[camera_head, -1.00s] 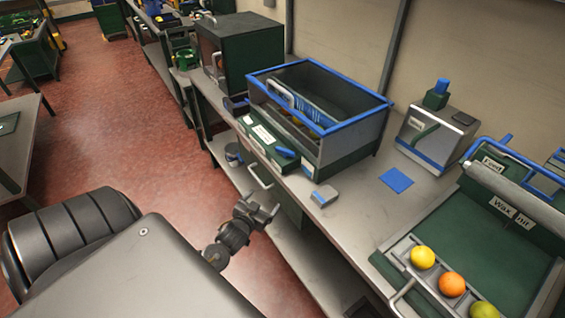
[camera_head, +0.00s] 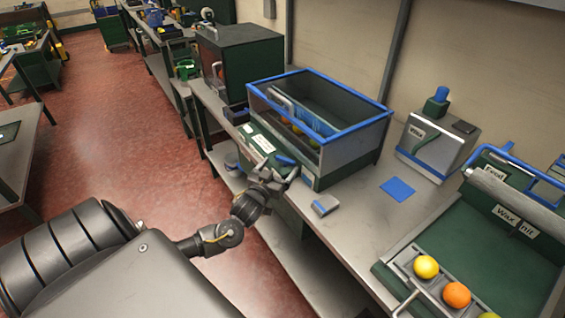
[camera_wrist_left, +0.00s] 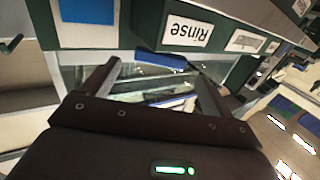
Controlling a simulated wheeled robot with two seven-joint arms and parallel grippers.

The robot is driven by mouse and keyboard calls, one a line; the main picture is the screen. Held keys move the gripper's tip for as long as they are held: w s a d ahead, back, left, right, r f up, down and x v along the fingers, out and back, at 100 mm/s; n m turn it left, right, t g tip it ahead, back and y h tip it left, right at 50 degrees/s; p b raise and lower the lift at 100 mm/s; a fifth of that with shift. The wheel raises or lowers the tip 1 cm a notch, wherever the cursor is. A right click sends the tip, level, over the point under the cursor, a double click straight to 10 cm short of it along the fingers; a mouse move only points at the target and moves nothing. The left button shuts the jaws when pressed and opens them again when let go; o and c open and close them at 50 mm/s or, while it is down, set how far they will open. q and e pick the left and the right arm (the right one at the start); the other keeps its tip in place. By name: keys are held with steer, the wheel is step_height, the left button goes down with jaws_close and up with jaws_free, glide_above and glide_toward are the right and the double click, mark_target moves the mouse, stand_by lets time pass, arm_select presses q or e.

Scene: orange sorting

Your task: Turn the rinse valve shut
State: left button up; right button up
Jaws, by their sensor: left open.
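The rinse unit is a green-based tank with a blue rim (camera_head: 352,126) on the bench. Its valve has a blue handle (camera_head: 286,160) on the green front, to the right of white labels. In the left wrist view the blue handle (camera_wrist_left: 160,60) lies beside the upside-down "Rinse" label (camera_wrist_left: 187,32). My left gripper (camera_head: 281,178) is open and empty, just in front of the handle. In the wrist view its fingers (camera_wrist_left: 157,74) stand spread with the handle between and beyond their tips; I see no contact. My right gripper is not in view.
A small grey block (camera_head: 325,205) and a blue pad (camera_head: 397,188) lie on the bench. A wax dispenser (camera_head: 425,140) stands behind. The wax unit at right has a tray (camera_head: 408,262) with several fruits. Fruit (camera_head: 297,129) shows inside the rinse tank.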

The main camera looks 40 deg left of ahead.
mark_target(285, 163)
arm_select(q)
steer(key=shift+x, duration=1.45)
steer(key=c, duration=1)
